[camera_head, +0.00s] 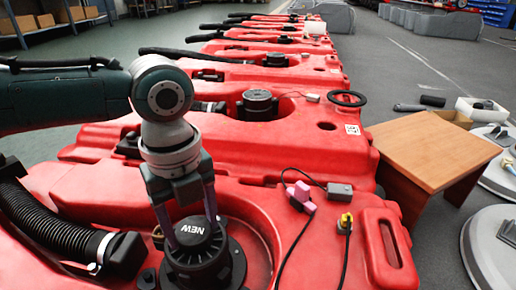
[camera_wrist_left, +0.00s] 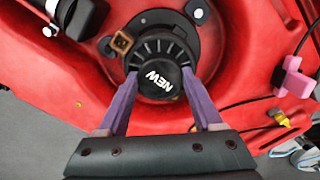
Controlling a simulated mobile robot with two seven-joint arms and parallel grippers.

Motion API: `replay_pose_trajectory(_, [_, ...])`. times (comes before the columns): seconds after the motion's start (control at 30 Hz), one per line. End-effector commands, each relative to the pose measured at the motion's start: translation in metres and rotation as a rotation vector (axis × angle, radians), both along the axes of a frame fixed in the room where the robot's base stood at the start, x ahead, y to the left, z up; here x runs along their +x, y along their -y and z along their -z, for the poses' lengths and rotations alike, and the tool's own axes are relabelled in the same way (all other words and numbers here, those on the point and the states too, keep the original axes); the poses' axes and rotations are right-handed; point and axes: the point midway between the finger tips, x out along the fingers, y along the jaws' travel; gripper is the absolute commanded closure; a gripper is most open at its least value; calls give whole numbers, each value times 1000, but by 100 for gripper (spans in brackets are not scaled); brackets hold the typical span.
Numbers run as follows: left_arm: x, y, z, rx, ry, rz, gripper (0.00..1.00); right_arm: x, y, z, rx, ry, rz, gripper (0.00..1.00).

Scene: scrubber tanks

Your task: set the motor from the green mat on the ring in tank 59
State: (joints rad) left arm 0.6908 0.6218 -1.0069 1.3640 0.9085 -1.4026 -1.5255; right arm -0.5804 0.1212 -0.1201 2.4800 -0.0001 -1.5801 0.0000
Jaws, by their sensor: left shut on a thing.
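The motor (camera_head: 194,256), a black ribbed cylinder with "NEW" on its cap, is upright in the round recess of the nearest red tank (camera_head: 330,245). My left gripper (camera_head: 190,226) is shut on it from above, with one purple finger on each side. The left wrist view also shows the motor (camera_wrist_left: 158,78) between the fingers. A black ring (camera_head: 236,266) shows around the motor's base; I cannot tell whether the motor rests fully on it. No tank number is readable and the green mat is not in view. My right gripper is not in view.
A pink connector (camera_head: 300,195) and a yellow plug (camera_head: 345,222) lie on the tank's right side with thin cables. A black corrugated hose (camera_head: 50,225) is at the left. More red tanks run behind. A wooden stool (camera_head: 432,150) stands at the right.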

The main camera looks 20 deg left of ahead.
Motion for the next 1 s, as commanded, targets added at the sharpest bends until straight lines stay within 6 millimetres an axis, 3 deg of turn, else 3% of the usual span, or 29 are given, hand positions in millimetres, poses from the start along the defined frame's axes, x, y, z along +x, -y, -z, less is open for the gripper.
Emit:
replay_pose_trajectory(0.33, [1,1,-1,-3,4,0,100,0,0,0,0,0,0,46])
replay_pose_trajectory(0.37, [1,1,-1,-3,4,0,31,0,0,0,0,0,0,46])
replay_pose_trajectory(0.63, [1,0,0,-1,2,0,0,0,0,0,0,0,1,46])
replay_pose_trajectory(1.0, [-1,0,2,0,-2,0,0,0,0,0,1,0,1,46])
